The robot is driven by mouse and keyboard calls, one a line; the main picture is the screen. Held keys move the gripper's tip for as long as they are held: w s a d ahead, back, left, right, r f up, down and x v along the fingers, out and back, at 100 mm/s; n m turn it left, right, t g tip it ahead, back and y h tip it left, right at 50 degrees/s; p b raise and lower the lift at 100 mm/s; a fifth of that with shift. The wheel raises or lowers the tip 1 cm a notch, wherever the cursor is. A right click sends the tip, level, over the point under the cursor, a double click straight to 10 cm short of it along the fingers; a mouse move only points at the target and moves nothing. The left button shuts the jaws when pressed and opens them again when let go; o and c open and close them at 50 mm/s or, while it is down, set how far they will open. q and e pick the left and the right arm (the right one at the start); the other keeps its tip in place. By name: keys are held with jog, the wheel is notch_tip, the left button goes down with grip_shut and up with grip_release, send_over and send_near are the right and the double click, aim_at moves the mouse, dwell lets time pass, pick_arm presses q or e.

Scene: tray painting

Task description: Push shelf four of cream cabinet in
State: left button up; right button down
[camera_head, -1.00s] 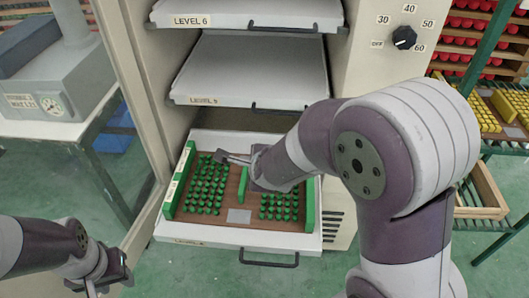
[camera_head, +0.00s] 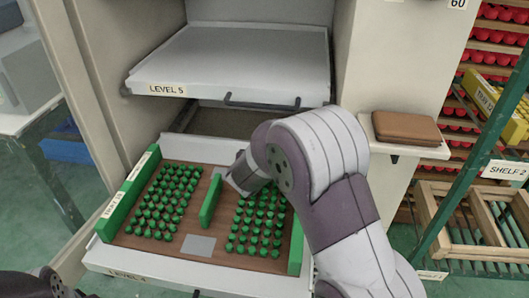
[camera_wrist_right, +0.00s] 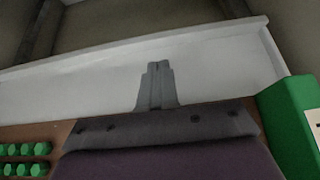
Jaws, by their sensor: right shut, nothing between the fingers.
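Shelf four of the cream cabinet, labelled LEVEL 4 (camera_head: 125,272), is pulled out below LEVEL 5. It carries a brown tray (camera_head: 199,245) with two groups of green pegs (camera_head: 165,200) and green side strips and divider. My right arm reaches over the tray from the right. My right gripper (camera_wrist_right: 157,82) is shut and empty, before the shelf's white back wall (camera_wrist_right: 215,70) in the wrist view; I cannot tell whether it touches. Its fingertips are hidden behind my arm in the head view. Of my left arm only a dark piece shows at bottom left; its gripper is out of view.
Shelf LEVEL 5 (camera_head: 235,60) juts out above, with a dark handle (camera_head: 262,103). A brown box (camera_head: 406,128) sits on a small ledge at right. A green rack (camera_head: 465,175) stands further right.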

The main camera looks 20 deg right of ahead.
jog(key=shift+w+d, duration=0.55)
jog(key=shift+w, duration=0.25)
jog(key=shift+w+d, duration=0.5)
jog(key=shift+w, duration=0.25)
jog(key=w+d+p, duration=0.1)
jog(key=w+d, duration=0.4)
jog(key=w, duration=0.3)
jog(key=shift+d+p, duration=0.2)
jog(key=shift+p, duration=0.2)
